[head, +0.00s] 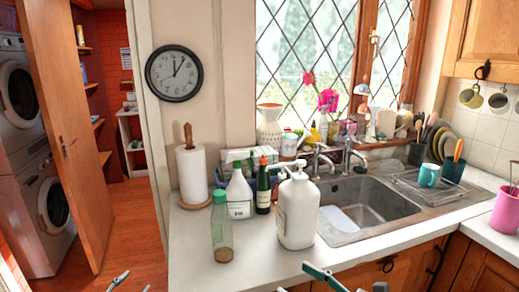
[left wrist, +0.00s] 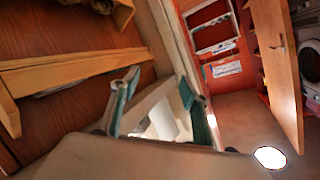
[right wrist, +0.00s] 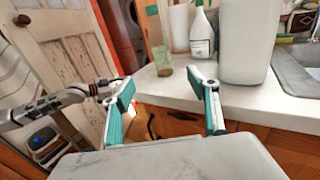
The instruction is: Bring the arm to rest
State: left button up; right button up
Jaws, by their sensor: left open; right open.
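My left gripper (head: 132,284) shows only as fingertips at the bottom left edge of the head view. In the left wrist view its teal-padded fingers (left wrist: 158,98) are apart, with nothing gripped between them. My right gripper (head: 350,285) shows partly at the bottom edge of the head view, in front of the counter. In the right wrist view its fingers (right wrist: 165,103) are apart and empty, with the counter's front edge beyond them. Most of both arms is out of the head view; part of my left arm (right wrist: 50,107) shows in the right wrist view.
The white counter (head: 200,272) carries a large white pump bottle (head: 297,212), a green-tinted bottle (head: 221,240), a white spray bottle (head: 239,195) and a paper towel roll (head: 191,175). The sink (head: 375,203) lies to the right. An open wooden door (head: 75,130) stands at left.

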pick_arm(q)
jog(key=s+d+f+n+g+h, duration=0.1)
jog(key=s+d+f, duration=0.3)
jog(key=s, duration=0.5)
jog(key=s+d+f+g+h, duration=0.1)
jog(key=s+d+f, duration=0.3)
jog(key=s+d, duration=0.5)
jog(key=s+d+f+n+g, duration=0.1)
jog(key=s+d+f, duration=0.3)
jog(key=s, duration=0.6)
jog(key=shift+s+d+f+n+g+h, duration=0.3)
jog(key=shift+s+d+f+g+h, duration=0.1)
jog(key=shift+d, duration=0.75)
pick_arm(e)
jog(key=s+d+f+n+h, duration=0.3)
jog(key=s+f+n, duration=0.2)
jog(key=f+n, duration=0.5)
jog(key=s+d+f+n+h, duration=0.4)
jog(key=s+f+n, duration=0.1)
jog(key=f+n, duration=0.5)
jog(key=s+d+f+n+g+h, duration=0.1)
jog(key=s+d+f+n+h, duration=0.2)
jog(key=s+f+n, duration=0.3)
notch_tip(320, 180, down, 5)
jog(key=d+n, duration=0.1)
jog(key=n, duration=0.3)
jog(key=shift+d+n+h, duration=0.15)
jog(key=shift+n+h, duration=0.15)
jog(key=shift+n, duration=0.1)
